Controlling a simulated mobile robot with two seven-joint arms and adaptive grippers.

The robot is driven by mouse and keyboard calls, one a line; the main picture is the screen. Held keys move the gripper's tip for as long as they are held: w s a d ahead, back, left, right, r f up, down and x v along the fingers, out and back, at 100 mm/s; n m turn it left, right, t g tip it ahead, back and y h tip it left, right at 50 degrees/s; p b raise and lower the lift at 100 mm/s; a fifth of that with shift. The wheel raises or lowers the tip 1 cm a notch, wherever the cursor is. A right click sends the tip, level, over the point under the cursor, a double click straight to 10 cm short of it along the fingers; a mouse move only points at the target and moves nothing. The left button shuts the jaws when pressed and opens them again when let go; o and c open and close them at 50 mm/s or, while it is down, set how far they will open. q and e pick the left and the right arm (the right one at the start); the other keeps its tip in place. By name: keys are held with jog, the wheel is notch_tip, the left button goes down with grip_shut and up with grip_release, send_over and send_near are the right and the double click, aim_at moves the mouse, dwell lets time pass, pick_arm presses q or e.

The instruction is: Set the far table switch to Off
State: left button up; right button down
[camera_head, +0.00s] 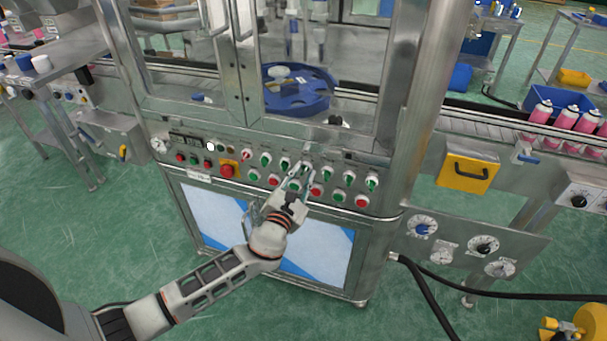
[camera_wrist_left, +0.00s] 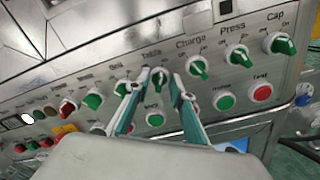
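The Table switch (camera_wrist_left: 158,75) is a green knob on a white collar, under the label "Table" in the left wrist view. Its handle looks roughly upright there. In the head view it is largely hidden behind the fingertips. My left gripper (camera_head: 299,170) reaches the machine's control panel. Its two fingers, also in the left wrist view (camera_wrist_left: 158,80), stand either side of the Table knob, with a narrow gap between them. I cannot tell whether they touch the knob. My right gripper is not in view.
Similar green knobs flank it closely: Seal (camera_wrist_left: 122,88) on the left, Charge (camera_wrist_left: 197,67) on the right. A green button (camera_wrist_left: 155,119) sits below, between the fingers. A red emergency button (camera_head: 227,171) is further left. A conveyor with pink cans (camera_head: 565,117) stands at right.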

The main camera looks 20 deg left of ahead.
pick_arm(q)
jog(key=shift+w, duration=0.25)
grip_shut()
jog(key=shift+n, duration=0.3)
jog(key=n+b, duration=0.1)
jog(key=n, duration=0.4)
jog(key=shift+a+n, duration=0.1)
jog(key=shift+n, duration=0.2)
jog(key=n+b, duration=0.1)
jog(key=n, duration=0.4)
jog(key=shift+a+n, duration=0.15)
jog(key=shift+n, duration=0.15)
